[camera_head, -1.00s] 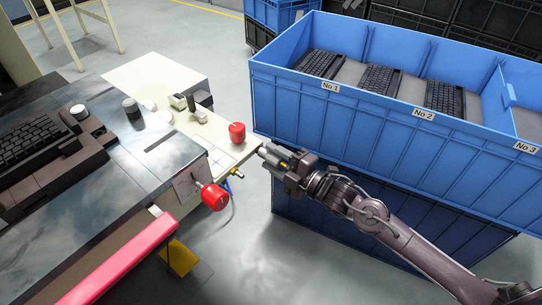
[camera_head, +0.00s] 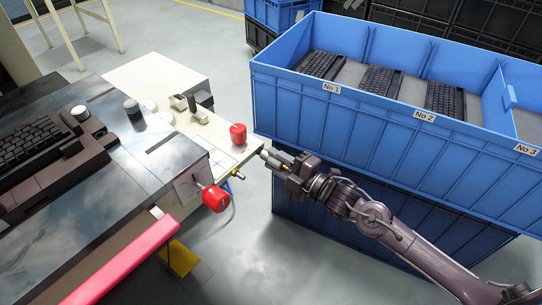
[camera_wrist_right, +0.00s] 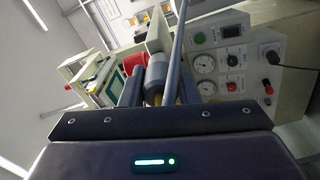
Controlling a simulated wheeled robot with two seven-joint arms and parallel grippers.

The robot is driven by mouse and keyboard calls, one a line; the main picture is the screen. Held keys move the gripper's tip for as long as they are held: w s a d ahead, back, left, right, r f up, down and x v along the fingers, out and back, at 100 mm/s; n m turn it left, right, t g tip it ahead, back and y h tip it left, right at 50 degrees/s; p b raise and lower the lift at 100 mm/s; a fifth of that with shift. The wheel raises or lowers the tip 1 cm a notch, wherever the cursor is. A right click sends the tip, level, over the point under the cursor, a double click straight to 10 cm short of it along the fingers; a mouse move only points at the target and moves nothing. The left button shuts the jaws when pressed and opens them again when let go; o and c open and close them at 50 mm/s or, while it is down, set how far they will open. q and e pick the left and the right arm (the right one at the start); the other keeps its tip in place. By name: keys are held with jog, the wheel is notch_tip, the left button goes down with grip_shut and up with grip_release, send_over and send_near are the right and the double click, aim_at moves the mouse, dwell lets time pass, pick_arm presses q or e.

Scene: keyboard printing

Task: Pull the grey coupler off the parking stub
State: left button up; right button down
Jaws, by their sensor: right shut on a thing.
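My right gripper (camera_head: 274,159) is at the right end of the cream bench, beside the blue crate. It is shut on the grey coupler (camera_wrist_right: 157,72), which shows between its two fingers in the right wrist view. In the head view the fingers largely hide the coupler. The parking stub is not clearly visible, so I cannot tell whether the coupler is still seated on it. A small brass fitting (camera_head: 238,175) sticks out at the bench's front edge, left of the gripper. My left gripper is not in view.
A red knob (camera_head: 238,133) stands on the cream bench (camera_head: 185,118) and another red knob (camera_head: 215,198) sticks out from the machine's side. The large blue crate (camera_head: 330,130) holding keyboards is close behind my right gripper. Open floor (camera_head: 260,250) lies in front.

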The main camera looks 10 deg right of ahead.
aim_at(283, 165)
jog(key=shift+p+v, duration=0.75)
jog(key=shift+v, duration=0.9)
jog(key=s+d+r+p, duration=0.2)
jog(key=s+r+p, duration=0.1)
jog(key=p, duration=0.1)
jog(key=shift+s+d+r+p, duration=0.1)
jog(key=shift+d+p, duration=0.15)
jog(key=shift+p, duration=0.15)
